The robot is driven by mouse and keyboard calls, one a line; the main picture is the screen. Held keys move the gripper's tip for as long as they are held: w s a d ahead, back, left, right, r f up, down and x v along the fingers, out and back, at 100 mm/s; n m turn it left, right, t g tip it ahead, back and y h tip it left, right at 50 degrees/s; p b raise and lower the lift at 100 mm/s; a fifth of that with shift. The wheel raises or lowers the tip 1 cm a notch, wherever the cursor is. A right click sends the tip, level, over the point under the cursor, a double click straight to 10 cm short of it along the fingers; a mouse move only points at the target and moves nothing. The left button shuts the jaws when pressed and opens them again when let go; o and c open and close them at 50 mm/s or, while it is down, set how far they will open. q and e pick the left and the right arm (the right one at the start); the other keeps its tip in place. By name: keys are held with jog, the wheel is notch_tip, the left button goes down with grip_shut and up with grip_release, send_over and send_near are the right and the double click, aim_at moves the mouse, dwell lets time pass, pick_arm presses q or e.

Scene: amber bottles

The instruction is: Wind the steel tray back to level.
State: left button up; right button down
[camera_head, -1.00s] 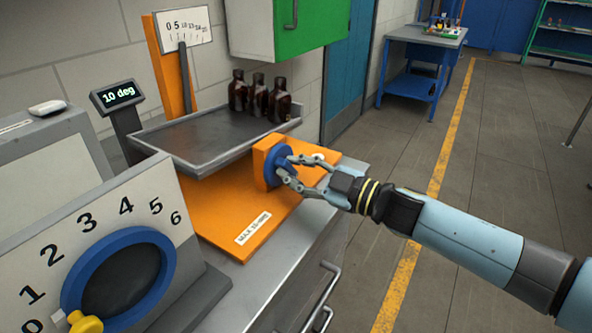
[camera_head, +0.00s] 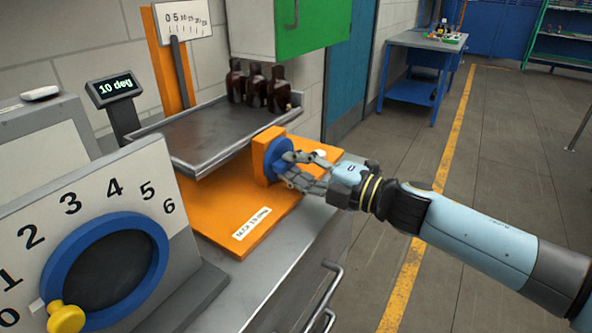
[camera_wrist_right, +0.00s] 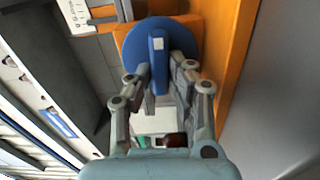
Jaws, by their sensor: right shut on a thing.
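The steel tray (camera_head: 205,137) sits tilted above an orange base (camera_head: 222,207). Several amber bottles stand at its far right end; I make out three, one of them (camera_head: 279,90) nearest the edge. A blue knob (camera_head: 273,153) is on the orange block at the tray's right. My right gripper (camera_head: 292,168) is shut on the blue knob; in the right wrist view its fingers pinch the knob's blue grip (camera_wrist_right: 158,58), which bears a white mark. The display (camera_head: 115,86) reads 10 deg. A pointer stands before the scale plate (camera_head: 183,20). My left gripper is not in view.
A panel with a large blue-ringed dial (camera_head: 105,278), a yellow knob (camera_head: 66,317) and numbers stands at the front left. A green-doored cabinet (camera_head: 311,22) hangs above the bottles.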

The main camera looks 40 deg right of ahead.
jog(key=shift+f+n, duration=0.1)
jog(key=shift+n, duration=0.5)
jog(key=c, duration=1.2)
grip_release()
jog(key=shift+c, duration=0.2)
jog(key=v, duration=1.2)
